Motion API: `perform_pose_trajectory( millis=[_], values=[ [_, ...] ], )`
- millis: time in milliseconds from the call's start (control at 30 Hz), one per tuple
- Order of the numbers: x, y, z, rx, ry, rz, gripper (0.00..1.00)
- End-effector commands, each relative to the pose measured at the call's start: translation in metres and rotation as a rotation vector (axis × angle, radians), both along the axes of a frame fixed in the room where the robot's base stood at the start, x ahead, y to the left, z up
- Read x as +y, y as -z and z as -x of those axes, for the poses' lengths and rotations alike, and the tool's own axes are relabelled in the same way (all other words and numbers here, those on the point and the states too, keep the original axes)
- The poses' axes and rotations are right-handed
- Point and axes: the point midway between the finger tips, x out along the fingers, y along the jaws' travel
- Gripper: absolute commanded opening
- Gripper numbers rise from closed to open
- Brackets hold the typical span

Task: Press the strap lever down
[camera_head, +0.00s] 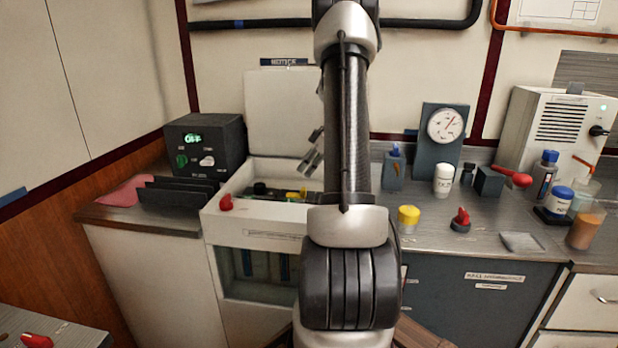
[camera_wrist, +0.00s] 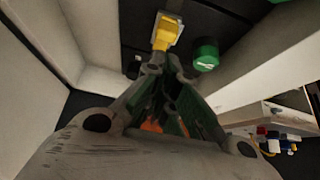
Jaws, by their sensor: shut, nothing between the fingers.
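A yellow lever (camera_wrist: 163,33) on a pale mount, which I take for the strap lever, stands on a dark panel at the top of the wrist view. In the head view, a small yellow part (camera_head: 303,192) shows inside the open white box, partly behind my arm. My gripper (camera_wrist: 163,66) is shut and empty, its fingertips just below the lever in the wrist view. I cannot tell if they touch it. In the head view my gripper (camera_head: 309,163) is over the box, tilted, and partly hidden by my arm.
A green knob (camera_wrist: 205,55) sits right of the lever. The white box (camera_head: 262,228) has a raised lid (camera_head: 285,110) behind it and a red knob (camera_head: 226,202) at its left. A dark control unit (camera_head: 205,145) stands left. Bottles and a gauge (camera_head: 446,126) occupy the right counter.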

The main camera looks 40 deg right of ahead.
Motion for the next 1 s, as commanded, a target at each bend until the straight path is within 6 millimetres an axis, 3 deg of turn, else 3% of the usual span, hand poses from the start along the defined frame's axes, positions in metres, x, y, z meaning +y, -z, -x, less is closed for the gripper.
perform_pose_trajectory(
  millis=[500,1000],
  values=[
    [-0.04,-0.059,0.049,0.0,0.005,0.002,0.0],
    [-0.045,-0.068,0.056,0.001,0.002,0.0,0.0]
  ],
)
